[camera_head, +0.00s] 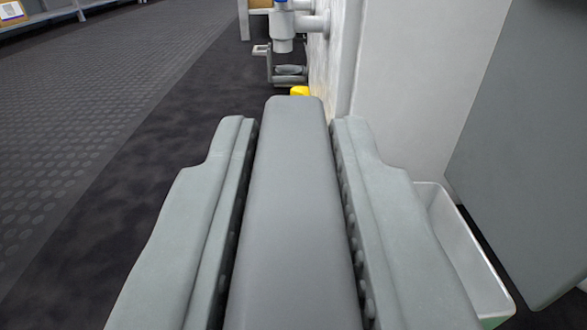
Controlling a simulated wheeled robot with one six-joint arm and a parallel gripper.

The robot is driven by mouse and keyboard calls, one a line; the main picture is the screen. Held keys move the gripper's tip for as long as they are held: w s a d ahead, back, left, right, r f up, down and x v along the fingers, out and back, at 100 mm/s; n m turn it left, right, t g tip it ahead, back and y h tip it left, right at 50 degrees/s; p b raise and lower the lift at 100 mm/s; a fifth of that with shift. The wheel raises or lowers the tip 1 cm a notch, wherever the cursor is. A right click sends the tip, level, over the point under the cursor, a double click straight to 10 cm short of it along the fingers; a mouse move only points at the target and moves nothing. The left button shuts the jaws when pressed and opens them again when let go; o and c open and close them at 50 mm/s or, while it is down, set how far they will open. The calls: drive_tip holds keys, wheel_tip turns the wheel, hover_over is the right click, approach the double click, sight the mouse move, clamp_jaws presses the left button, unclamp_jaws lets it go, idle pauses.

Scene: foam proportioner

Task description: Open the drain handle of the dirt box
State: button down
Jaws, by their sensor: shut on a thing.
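My gripper (294,122) fills the lower middle of the view, its two pale grey fingers pressed close on either side of a long smooth grey bar (292,215). The bar runs from the bottom edge up past the fingertips. I cannot tell whether this bar is the drain handle. A small yellow piece (300,91) shows just beyond the bar's far end, mostly hidden behind it. No dirt box can be made out for certain.
White pipework with a blue part (283,22) stands ahead, above a small grey metal fitting (289,75). A pale wall (415,85) and a dark grey panel (530,150) close off the right. A white open bin (462,250) is beside the right finger. Dark floor (190,120) lies free at left.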

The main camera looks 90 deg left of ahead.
drive_tip(key=shift+g, duration=0.4)
drive_tip(key=c, duration=1.3)
unclamp_jaws()
drive_tip(key=d, duration=1.7)
drive_tip(key=shift+w+d, duration=0.15)
